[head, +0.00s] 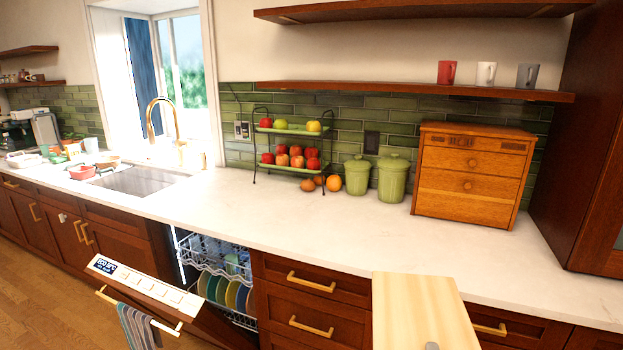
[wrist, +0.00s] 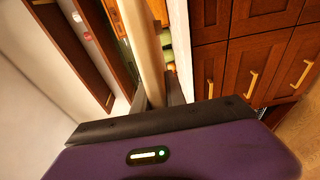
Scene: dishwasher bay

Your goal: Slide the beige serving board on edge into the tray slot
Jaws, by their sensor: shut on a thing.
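The beige serving board (head: 415,305) is held up in front of the counter at the lower right of the head view. In the wrist view the board (wrist: 145,50) is seen edge-on, running away from between my fingers. My gripper (wrist: 155,98) is shut on its near end; a small grey fingertip shows on the board at the bottom edge of the head view. The dishwasher (head: 215,262) stands open to the left of the board, with its racks partly in sight. Several coloured plates (head: 226,291) stand on edge in the lower rack. I cannot make out the tray slot.
The dishwasher door (head: 146,285) is tilted open, with a striped towel (head: 137,328) on its handle. Drawers (head: 310,305) lie between dishwasher and board. A wooden box (head: 470,190), green canisters (head: 393,180) and a fruit stand (head: 290,162) stand on the counter, whose front is clear.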

